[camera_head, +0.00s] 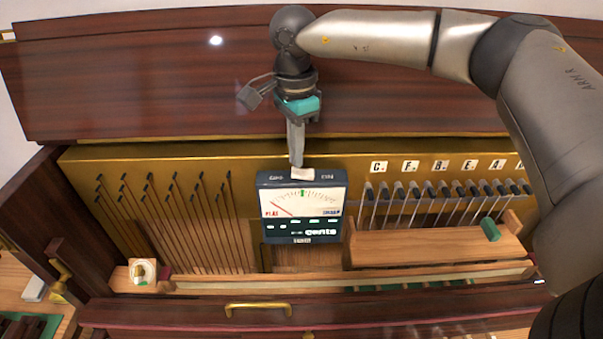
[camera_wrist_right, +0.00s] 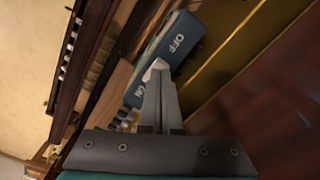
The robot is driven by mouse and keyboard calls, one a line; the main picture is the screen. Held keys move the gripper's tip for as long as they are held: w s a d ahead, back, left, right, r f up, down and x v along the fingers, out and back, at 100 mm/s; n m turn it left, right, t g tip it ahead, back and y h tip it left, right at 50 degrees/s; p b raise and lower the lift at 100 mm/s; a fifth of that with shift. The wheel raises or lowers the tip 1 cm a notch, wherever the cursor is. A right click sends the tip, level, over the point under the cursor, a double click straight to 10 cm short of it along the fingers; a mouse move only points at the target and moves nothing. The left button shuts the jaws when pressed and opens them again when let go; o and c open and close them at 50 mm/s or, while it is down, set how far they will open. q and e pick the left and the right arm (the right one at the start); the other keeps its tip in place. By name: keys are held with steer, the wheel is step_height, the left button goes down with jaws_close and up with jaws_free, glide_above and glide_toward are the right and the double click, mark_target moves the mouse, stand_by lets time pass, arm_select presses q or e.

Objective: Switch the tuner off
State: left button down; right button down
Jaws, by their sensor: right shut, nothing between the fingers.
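The tuner (camera_head: 302,236) is a dark box with a white dial, standing upright at the middle of the open piano. Its red needle leans left. A pale switch (camera_head: 302,174) sits on its top edge. My right gripper (camera_head: 297,162) is shut and empty, pointing down with its tips at the switch. In the right wrist view, the tuner's blue top (camera_wrist_right: 170,48) carries OFF and ON labels, and the fingertips (camera_wrist_right: 158,72) lie between them. The fingers partly hide the switch there, so I cannot tell which way it is set or whether they touch it.
Tuning pins with a row of note labels (camera_head: 435,166) stand to the right of the tuner. A wooden block with a green piece (camera_head: 490,229) lies below them. Bare strings and pins (camera_head: 165,215) fill the left. A raised dark lid (camera_head: 150,80) is behind my arm.

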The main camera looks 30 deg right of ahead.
mark_target(296, 171)
steer(key=shift+f+b, duration=0.75)
steer(key=shift+f, duration=0.4)
stand_by(0.5)
steer(key=shift+s, duration=0.1)
steer(key=shift+r+p, duration=0.7)
steer(key=shift+r, duration=0.15)
steer(key=shift+r+p, duration=1.8)
steer(key=shift+r, duration=1)
steer(key=shift+f, duration=0.1)
